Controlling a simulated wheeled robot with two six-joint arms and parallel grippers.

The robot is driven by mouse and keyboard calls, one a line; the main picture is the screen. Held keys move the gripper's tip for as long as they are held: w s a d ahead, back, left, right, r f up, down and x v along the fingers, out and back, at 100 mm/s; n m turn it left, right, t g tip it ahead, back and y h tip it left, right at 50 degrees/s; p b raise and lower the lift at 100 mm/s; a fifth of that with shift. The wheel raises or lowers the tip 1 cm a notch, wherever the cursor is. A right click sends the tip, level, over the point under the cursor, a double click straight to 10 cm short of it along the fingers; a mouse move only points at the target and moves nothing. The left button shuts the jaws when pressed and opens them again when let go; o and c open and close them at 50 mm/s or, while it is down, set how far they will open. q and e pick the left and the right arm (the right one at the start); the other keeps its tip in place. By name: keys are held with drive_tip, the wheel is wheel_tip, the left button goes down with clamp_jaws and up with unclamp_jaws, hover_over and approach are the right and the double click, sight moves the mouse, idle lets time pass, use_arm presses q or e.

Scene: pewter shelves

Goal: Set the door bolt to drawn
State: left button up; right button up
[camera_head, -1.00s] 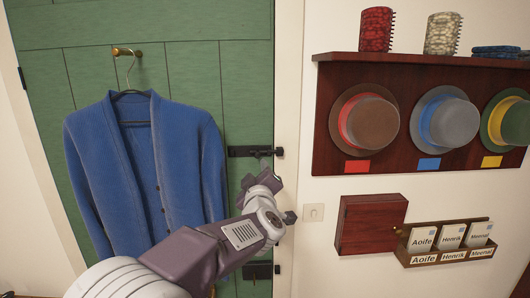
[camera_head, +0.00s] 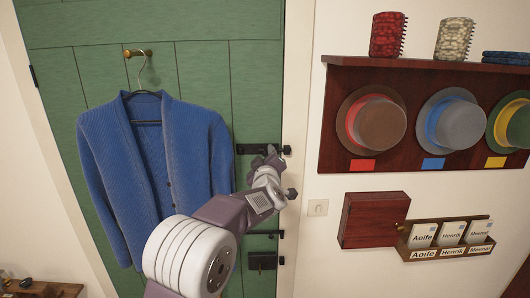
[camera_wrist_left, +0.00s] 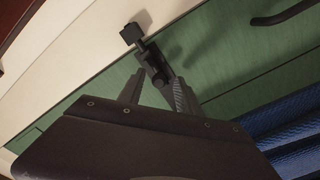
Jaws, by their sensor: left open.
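The black door bolt (camera_head: 248,149) is fixed across the right edge of the green door (camera_head: 258,95), and its dark right end reaches the pale door frame. My left gripper (camera_head: 271,156) is at the bolt, covering part of it in the head view. In the left wrist view, the open fingers (camera_wrist_left: 157,84) point at the black bolt (camera_wrist_left: 148,56), with part of it between or just beyond their tips. I cannot tell whether they touch it. My right gripper is not in view.
A blue cardigan (camera_head: 155,170) hangs on the door, left of my left gripper. A hat shelf (camera_head: 340,110), red-brown cabinet (camera_head: 372,219) and card holder (camera_head: 450,254) are on the right wall.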

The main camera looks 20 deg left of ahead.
use_arm(q)
drive_tip(key=shift+d, duration=0.1)
drive_tip(key=shift+c, duration=0.9)
clamp_jaws()
drive_tip(key=shift+r, duration=0.15)
